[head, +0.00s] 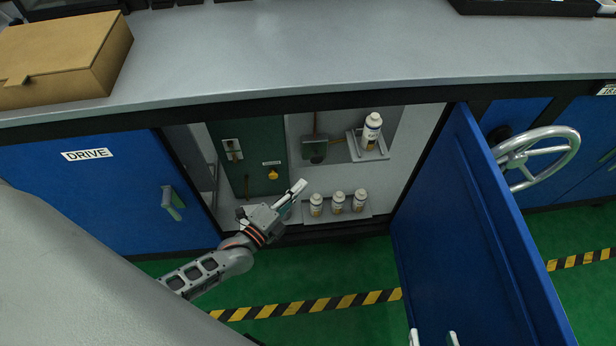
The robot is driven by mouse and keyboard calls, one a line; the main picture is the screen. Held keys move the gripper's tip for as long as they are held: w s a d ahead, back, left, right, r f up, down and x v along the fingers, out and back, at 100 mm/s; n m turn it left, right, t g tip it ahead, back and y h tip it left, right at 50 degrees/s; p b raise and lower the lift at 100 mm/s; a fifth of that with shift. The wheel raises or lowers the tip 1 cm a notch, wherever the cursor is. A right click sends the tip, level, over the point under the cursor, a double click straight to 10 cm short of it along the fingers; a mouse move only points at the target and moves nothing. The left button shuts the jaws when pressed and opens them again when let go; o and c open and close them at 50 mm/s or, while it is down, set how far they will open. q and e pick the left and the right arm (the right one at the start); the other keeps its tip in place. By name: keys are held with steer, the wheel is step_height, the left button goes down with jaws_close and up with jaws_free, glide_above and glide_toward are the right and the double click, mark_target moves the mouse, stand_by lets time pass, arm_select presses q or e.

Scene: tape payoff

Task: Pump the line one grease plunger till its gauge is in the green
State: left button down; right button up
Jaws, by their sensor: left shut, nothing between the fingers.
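The open cabinet under the bench holds a dark green panel (258,140). A yellow knob (272,175) sits on this panel under a small label too small to read. A pale plate with a lever (232,150) is to its upper left. I cannot tell which part is the line one plunger, and no gauge face is readable. My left gripper (296,193) is shut and empty at the cabinet opening, just below and right of the knob, apparently apart from it. My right gripper (433,338) shows only two spread fingertips at the bottom edge, open and empty.
Several white bottles (338,202) stand on the cabinet floor, right of my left gripper. Another bottle (372,132) stands on a small shelf, beside a hanging brush or scoop (315,147). The open blue door (470,240) bounds the right side. A cardboard box (62,60) sits on the bench.

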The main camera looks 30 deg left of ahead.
arm_select(q)
steer(key=s, duration=0.3)
steer(key=shift+s+a, duration=0.3)
steer(key=shift+s, duration=0.1)
arm_select(e)
steer(key=shift+s+d+f, duration=0.15)
steer(key=shift+d+f, duration=0.2)
steer(key=shift+f, duration=0.05)
steer(key=shift+a+r, duration=0.1)
steer(key=shift+r, duration=0.2)
